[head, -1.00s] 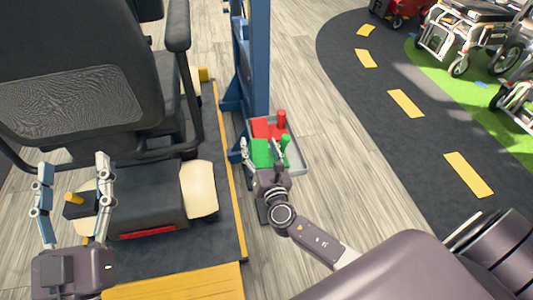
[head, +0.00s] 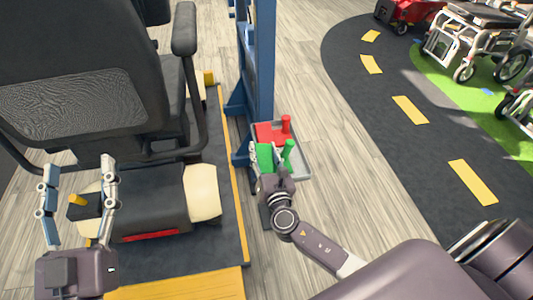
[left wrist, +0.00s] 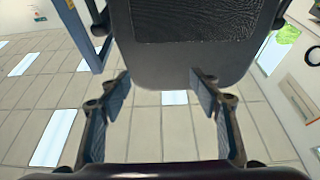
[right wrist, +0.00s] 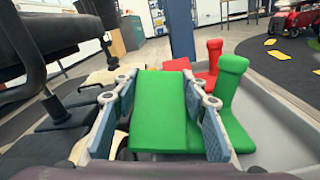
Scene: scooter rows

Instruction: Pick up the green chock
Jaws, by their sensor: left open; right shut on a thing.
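The green chock (head: 265,156) has a sloped block and an upright round-topped handle. It is in the grey tray (head: 303,165), in front of the red chock (head: 265,132). My right gripper (head: 267,161) is shut on the block; the right wrist view shows a finger on each side of the green chock (right wrist: 160,105), with its handle outside the right finger. I cannot tell whether it is clear of the tray floor. My left gripper (head: 78,170) is open and empty, in front of the scooter's rear.
A blue post (head: 262,60) stands close behind and left of the tray. A black-seated scooter (head: 75,100) on a yellow-edged platform (head: 180,283) fills the left. Wooden floor to the right of the tray is clear; wheelchairs (head: 465,40) stand far right.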

